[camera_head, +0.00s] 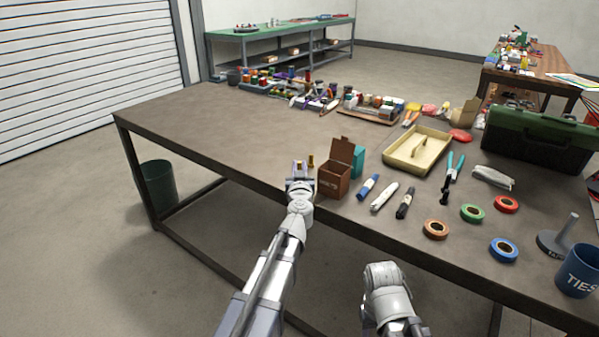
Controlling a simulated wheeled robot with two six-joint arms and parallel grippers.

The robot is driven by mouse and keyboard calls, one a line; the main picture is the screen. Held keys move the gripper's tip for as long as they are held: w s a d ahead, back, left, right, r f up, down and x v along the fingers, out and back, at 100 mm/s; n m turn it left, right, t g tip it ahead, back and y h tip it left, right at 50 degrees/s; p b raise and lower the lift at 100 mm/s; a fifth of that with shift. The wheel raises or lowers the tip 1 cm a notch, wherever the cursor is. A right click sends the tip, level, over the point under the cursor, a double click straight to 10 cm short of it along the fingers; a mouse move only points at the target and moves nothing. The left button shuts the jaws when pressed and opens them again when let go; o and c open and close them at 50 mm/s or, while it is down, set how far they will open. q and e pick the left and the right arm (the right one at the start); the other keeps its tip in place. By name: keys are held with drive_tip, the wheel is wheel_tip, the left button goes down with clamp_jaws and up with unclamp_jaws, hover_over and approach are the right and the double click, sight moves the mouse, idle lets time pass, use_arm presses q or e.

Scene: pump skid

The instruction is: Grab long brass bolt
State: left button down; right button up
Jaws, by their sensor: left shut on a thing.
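My left gripper (301,167) is at the near edge of the brown workbench (230,125), just left of an open brown box (334,180). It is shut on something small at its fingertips. A small upright brass-coloured piece, which looks like the long brass bolt (311,161), shows at the right side of the fingertips. The grip itself is too small to see clearly. My right arm shows low in the middle; its gripper is not visible.
Right of the box lie markers (368,187), a cream tray (418,150), tape rolls (436,229) and a blue cup (578,271). A green toolbox (539,138) stands at the right. The bench's left part is clear.

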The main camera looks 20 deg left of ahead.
sight(300, 162)
use_arm(q)
wheel_tip(300, 162, up, 10)
drive_tip(key=p, duration=1)
